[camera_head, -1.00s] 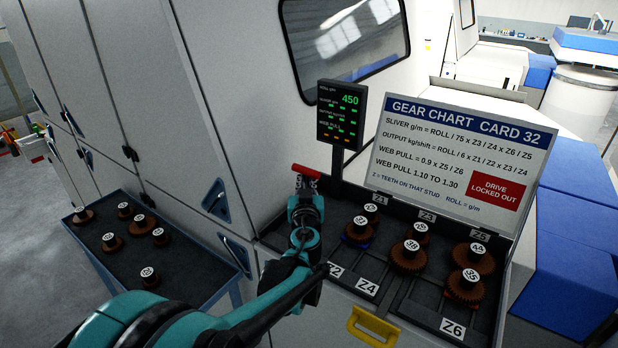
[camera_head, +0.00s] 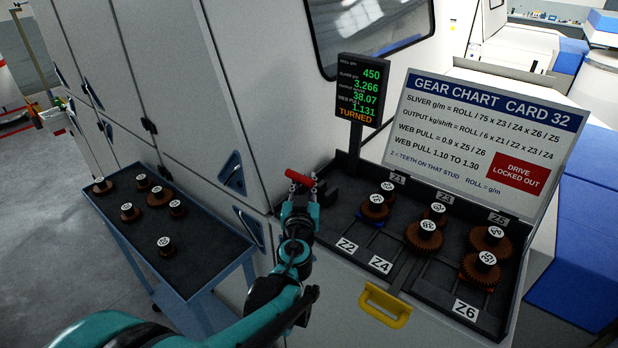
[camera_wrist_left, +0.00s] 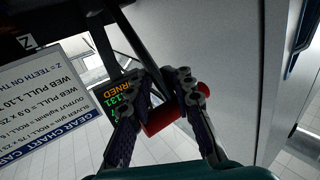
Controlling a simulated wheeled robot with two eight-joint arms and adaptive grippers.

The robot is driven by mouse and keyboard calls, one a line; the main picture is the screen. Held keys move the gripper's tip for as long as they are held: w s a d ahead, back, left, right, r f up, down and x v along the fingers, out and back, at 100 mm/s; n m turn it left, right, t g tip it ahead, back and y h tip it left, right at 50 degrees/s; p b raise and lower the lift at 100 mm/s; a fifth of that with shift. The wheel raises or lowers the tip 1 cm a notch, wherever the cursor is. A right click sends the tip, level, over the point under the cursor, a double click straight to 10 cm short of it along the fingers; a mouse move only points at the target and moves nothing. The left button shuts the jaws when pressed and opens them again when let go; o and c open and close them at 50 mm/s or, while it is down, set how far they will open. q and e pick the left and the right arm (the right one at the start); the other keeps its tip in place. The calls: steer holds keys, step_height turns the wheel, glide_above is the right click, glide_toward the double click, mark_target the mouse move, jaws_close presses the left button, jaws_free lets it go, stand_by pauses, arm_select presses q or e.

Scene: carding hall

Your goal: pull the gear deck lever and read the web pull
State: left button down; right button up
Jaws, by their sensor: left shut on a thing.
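The gear deck lever has a red cross handle (camera_head: 299,178), which also shows in the left wrist view (camera_wrist_left: 170,112). My left gripper (camera_head: 299,192) is shut on it, one finger each side in the left wrist view. The deck (camera_head: 345,222) holds several brown gears on studs, with tags Z1 to Z6. The display (camera_head: 361,90) on the post reads 450, 3.266, 38.07 and web pull 1.131 in green, with TURNED in orange below. The gear chart (camera_head: 474,140) gives web pull 1.10 to 1.30. My right gripper is out of view.
A blue-framed side table (camera_head: 190,275) with several loose gears stands left. A yellow handle (camera_head: 384,305) sticks out of the deck's front. White machine panels (camera_head: 170,80) rise behind my arm.

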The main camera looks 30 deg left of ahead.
arm_select(q)
steer(key=shift+s+a+f, duration=0.15)
steer(key=shift+s+f, duration=0.05)
steer(key=shift+s, duration=0.1)
steer(key=c, duration=1.7)
jaws_free()
steer(key=shift+o, duration=0.6)
steer(key=shift+a, duration=0.15)
steer(key=v, duration=1.2)
